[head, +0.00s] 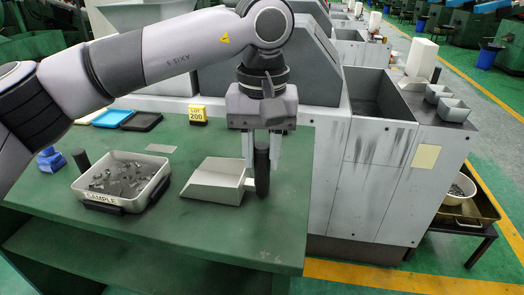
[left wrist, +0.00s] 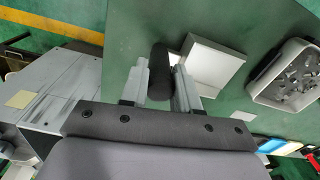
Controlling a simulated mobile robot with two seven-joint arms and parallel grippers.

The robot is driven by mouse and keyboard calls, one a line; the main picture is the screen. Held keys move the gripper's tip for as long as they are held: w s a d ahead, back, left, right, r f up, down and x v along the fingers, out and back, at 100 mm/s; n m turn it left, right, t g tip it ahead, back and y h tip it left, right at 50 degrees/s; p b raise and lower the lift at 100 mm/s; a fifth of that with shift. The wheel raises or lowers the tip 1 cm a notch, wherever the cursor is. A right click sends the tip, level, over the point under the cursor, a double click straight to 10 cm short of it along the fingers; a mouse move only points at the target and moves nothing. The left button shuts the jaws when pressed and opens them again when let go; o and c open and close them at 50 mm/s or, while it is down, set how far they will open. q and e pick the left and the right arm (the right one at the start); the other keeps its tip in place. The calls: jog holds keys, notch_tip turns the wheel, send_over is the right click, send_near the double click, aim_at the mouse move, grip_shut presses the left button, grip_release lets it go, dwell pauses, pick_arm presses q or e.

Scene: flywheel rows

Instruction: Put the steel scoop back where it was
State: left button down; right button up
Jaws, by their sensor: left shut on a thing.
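The steel scoop (head: 213,184) has a shallow grey pan and a thick black upright handle (head: 262,172). It is at the right part of the green table top, near its right edge. My left gripper (head: 262,160) points down and is shut on the handle, one finger on each side. In the left wrist view the black handle (left wrist: 159,72) is between the fingers, with the bright pan (left wrist: 208,62) beside it. I cannot tell whether the pan touches the table or hangs just above it. My right gripper is not in view.
A SAMPLE tray (head: 112,203) of metal parts stands left on the green table (head: 215,232). A yellow 200 block (head: 197,115), a black tray (head: 142,121) and a blue item (head: 50,160) lie behind. A grey machine (head: 372,180) adjoins the table's right side. The front table strip is clear.

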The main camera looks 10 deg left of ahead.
pick_arm(q)
jog(key=shift+f, duration=0.1)
jog(key=c, duration=0.8)
grip_release()
notch_tip(320, 180, up, 12)
jog(key=shift+r+p, duration=0.15)
jog(key=shift+p, duration=0.85)
